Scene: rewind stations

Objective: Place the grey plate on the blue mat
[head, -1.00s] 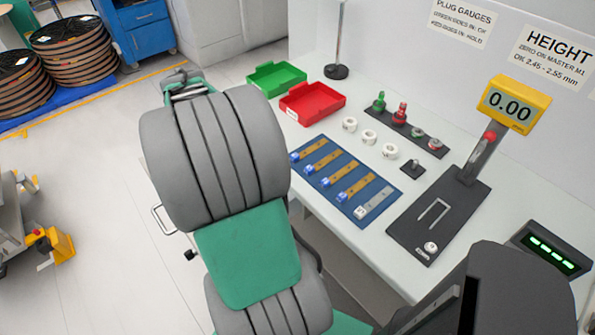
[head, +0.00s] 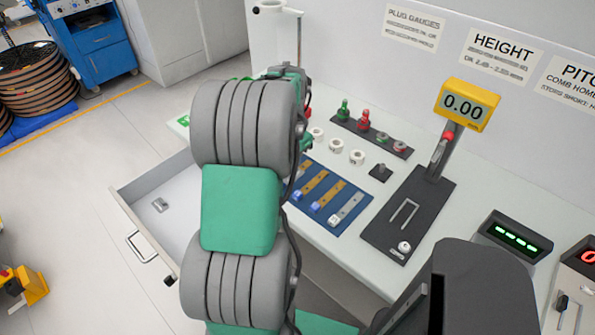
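The blue mat (head: 343,229) lies on the bench, its left part hidden behind my arm. Brown strips (head: 330,194) with blue ends lie on it, and one grey strip (head: 350,208) with a pale end lies near its right edge. A small grey metal piece (head: 160,205) lies in the open drawer at the left; I cannot tell whether this piece or the strip is the grey plate. My arm stands in front of the bench. Its wrist shows behind the upper link, but my gripper's fingers are hidden, and I cannot see whether they hold anything.
The open drawer (head: 150,180) juts out left of my arm. White rings (head: 336,146), a rack of gauges (head: 372,137) and the height gauge with its dark base (head: 408,218) stand around the mat. A display box (head: 512,240) is at the right.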

